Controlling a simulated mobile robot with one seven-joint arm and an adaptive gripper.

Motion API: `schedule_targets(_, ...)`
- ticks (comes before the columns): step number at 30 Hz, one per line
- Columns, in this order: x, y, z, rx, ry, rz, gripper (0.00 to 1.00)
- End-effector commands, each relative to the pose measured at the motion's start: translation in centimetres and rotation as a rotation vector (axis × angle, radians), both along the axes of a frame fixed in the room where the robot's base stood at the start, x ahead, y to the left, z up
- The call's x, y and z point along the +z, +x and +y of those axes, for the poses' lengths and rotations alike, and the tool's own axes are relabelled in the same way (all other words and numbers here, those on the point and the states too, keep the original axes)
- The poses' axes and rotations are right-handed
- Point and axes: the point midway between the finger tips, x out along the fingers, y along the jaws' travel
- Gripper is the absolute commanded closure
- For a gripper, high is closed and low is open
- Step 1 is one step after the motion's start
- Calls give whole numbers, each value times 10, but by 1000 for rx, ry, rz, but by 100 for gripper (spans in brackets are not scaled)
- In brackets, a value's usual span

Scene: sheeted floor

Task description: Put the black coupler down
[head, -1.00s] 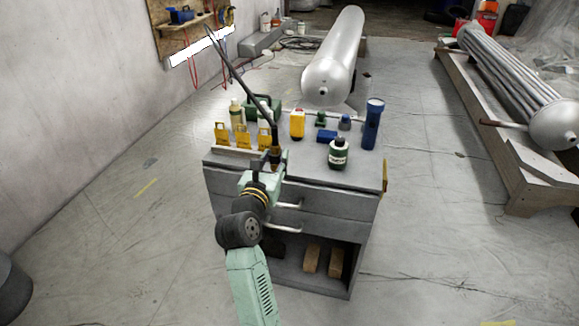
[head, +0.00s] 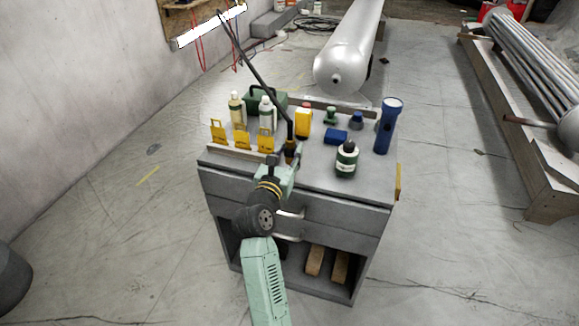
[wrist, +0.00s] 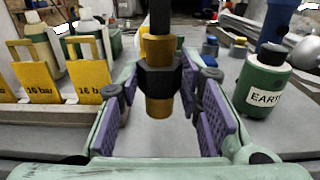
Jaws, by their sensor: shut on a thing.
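The black coupler (wrist: 158,78), a dark hex body with brass ends, stands upright between the purple finger pads of my gripper (wrist: 162,100) in the wrist view. My gripper is shut on it. A long dark hose or rod rises from its top and leans to the upper left in the head view. There the coupler (head: 290,147) shows small, just above my gripper (head: 289,162), over the front part of the grey cart top (head: 320,178). I cannot tell whether its lower end touches the top.
Yellow "16 bar" tags (wrist: 86,80) stand left of my gripper. A green "EARTH" bottle (head: 346,160) stands to the right. A yellow bottle (head: 303,121), blue block (head: 336,136) and blue torch (head: 388,127) stand behind.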

Motion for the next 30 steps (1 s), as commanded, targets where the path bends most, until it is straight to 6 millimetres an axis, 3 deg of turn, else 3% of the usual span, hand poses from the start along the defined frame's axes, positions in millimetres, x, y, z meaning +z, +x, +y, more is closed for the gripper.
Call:
schedule_targets(12, -46, 0, 0, 0, -2, 2, 100)
schedule_targets(23, -51, 0, 0, 1, -1, -2, 100)
schedule_targets(24, -51, 0, 0, 0, 0, -1, 66)
schedule_targets(30, -51, 0, 0, 0, 0, -1, 53)
